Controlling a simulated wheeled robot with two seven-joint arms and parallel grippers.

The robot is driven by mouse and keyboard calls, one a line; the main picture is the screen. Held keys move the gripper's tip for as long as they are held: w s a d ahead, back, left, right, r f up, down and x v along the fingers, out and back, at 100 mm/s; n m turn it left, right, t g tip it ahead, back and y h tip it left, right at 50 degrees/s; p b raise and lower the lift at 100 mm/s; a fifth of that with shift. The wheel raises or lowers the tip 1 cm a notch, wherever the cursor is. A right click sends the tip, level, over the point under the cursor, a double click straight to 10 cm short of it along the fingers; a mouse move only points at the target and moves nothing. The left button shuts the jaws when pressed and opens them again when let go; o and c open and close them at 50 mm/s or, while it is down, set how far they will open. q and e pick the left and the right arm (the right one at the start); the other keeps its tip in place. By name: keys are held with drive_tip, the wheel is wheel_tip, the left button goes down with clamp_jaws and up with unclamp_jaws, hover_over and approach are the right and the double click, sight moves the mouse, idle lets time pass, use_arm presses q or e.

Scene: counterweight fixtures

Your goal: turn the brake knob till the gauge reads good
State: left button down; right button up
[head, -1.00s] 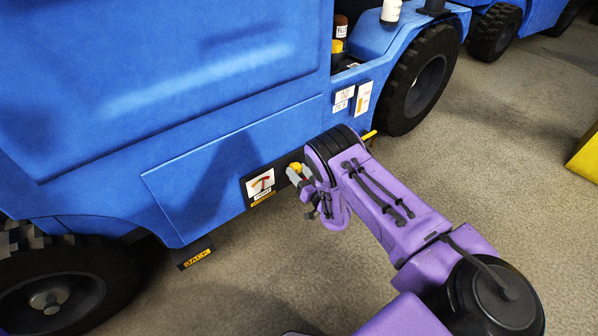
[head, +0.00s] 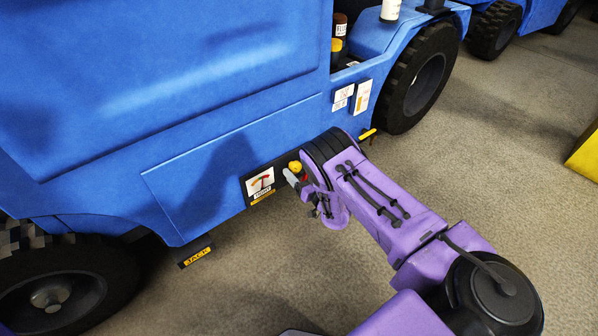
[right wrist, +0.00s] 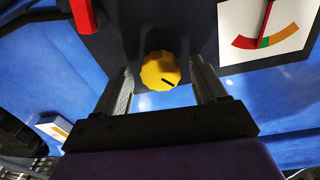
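The yellow brake knob (head: 295,166) sits on a dark panel low on the blue vehicle's side. The right wrist view shows the knob (right wrist: 160,70) with a dark mark on its face. My right gripper (head: 298,182) is at the knob; in the wrist view its two fingers (right wrist: 161,75) stand either side of it with gaps, open. The gauge (head: 260,183) is a white card left of the knob in the head view. My left gripper is not in view.
A red handle (right wrist: 83,15) is near the knob on the same panel. A JACK label (head: 196,257) hangs below the vehicle's side. White cards (head: 343,97) are above right, near a wheel (head: 420,78).

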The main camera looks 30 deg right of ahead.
drive_tip(key=shift+s+r+p, duration=0.1)
drive_tip(key=shift+s+p, duration=0.2)
drive_tip(key=shift+s, duration=0.1)
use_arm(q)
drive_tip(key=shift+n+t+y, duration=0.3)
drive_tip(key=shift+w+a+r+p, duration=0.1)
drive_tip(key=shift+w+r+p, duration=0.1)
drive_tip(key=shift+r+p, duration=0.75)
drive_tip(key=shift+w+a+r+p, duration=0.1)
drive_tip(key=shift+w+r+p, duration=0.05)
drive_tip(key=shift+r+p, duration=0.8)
use_arm(e)
drive_tip(key=s, duration=0.9)
drive_tip(key=shift+s+f, duration=0.3)
drive_tip(key=shift+s, duration=0.05)
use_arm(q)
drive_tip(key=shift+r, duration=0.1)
use_arm(e)
drive_tip(key=shift+d, duration=0.1)
